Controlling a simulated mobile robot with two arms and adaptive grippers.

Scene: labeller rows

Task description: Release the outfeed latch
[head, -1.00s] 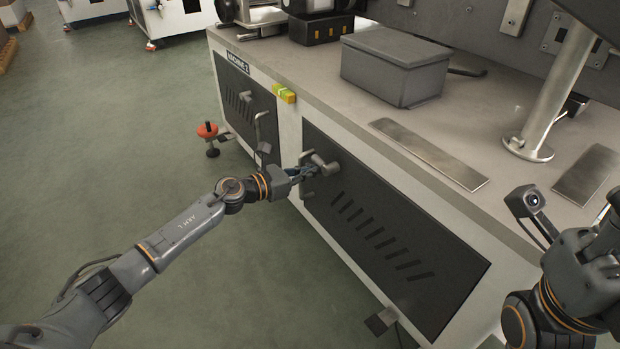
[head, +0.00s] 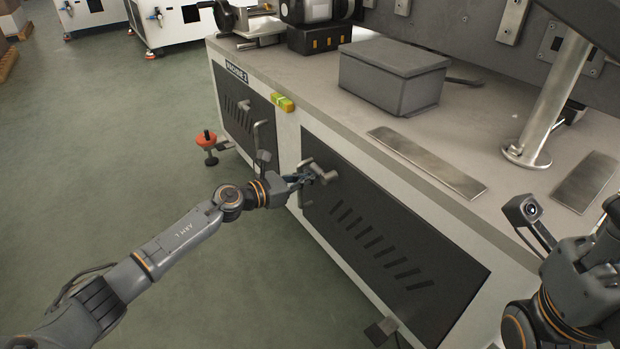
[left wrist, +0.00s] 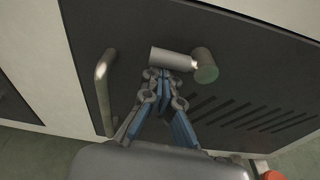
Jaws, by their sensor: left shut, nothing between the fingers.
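A grey latch with a round bar-shaped lever (head: 326,174) sits on the dark door panel (head: 385,235) of the machine's near side. In the left wrist view, the lever (left wrist: 172,58) points left from a round pivot (left wrist: 205,66). My left gripper (head: 308,179) is at the latch. Its fingers (left wrist: 170,78) are shut with nothing between them, their tips at or just under the lever; I cannot tell whether they touch. A bent pull handle (left wrist: 103,90) is left of them. My right arm is at the right edge; its fingers cannot be made out.
A second dark door (head: 243,108) with its own handle (head: 262,140) is to the left. A yellow-green block (head: 283,102) is on the machine edge. A grey box (head: 394,76) and flat metal plates (head: 427,160) lie on top.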

